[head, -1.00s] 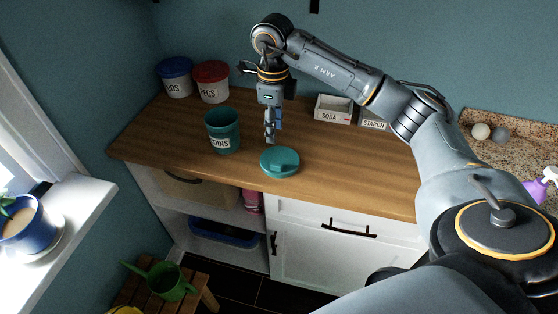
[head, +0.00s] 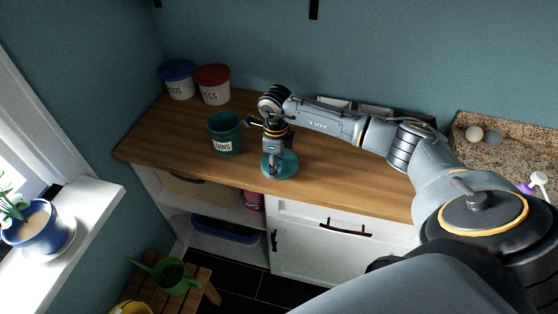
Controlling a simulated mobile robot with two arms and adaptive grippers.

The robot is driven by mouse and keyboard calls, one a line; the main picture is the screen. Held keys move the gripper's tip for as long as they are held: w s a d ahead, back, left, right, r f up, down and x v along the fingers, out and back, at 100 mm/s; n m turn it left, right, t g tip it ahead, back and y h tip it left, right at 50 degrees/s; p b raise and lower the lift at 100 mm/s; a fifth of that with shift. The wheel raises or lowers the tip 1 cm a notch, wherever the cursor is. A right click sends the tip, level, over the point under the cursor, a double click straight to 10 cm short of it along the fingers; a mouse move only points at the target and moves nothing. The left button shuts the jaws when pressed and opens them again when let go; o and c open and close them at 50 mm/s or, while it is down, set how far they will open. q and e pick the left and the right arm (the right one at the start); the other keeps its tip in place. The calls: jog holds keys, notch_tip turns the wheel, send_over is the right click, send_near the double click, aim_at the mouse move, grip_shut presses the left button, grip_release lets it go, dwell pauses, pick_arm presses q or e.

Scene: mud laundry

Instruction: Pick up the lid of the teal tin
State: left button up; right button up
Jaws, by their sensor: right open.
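The teal tin (head: 225,133), with a label on its front, stands upright and open-topped on the wooden counter. Its round teal lid (head: 290,168) lies flat on the counter to the right of the tin, near the front edge. My right gripper (head: 276,171) points down at the lid, with its fingers at the middle where the lid's knob is. The fingers hide the knob, and I cannot tell whether they touch it. The right gripper is open. My left gripper is not in view.
A blue-lidded tub (head: 179,80) and a red-lidded tub (head: 213,84) stand at the back left of the wooden counter (head: 330,182). Boxes at the back are partly hidden by my right arm. A green watering can (head: 174,277) stands on a low slatted stool. The counter's front left is clear.

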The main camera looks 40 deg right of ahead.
grip_shut()
dwell(0.3)
